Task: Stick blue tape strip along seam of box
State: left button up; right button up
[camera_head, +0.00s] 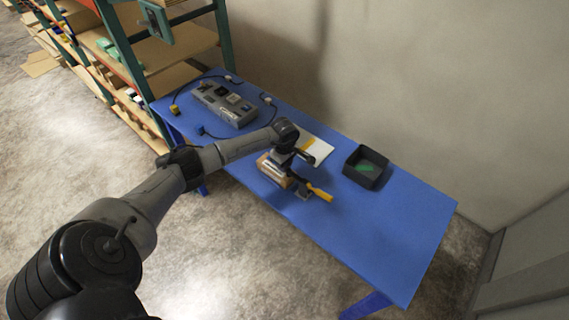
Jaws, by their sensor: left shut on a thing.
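My left gripper (303,186) is over the middle of the blue table, seen from above, and is shut. A slim yellow piece (319,192) sticks out at its fingertips and appears to be what it holds; the grip itself is small and partly hidden. A tan, box-like object (270,168) shows beside and under the gripper, partly covered by it. I cannot make out a seam on it. No blue tape strip can be told apart from the blue tabletop. My right gripper is not in view.
The blue table (385,250) is clear toward its right front. A white sheet with yellow (321,148) lies behind. A grey console (228,112) with cables is at the far left; shelving (135,50) stands beyond.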

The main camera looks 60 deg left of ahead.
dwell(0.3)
pick_arm(q)
jog(key=o, duration=1)
jog(key=shift+r+b, duration=0.55)
jog(key=shift+r, duration=6.3)
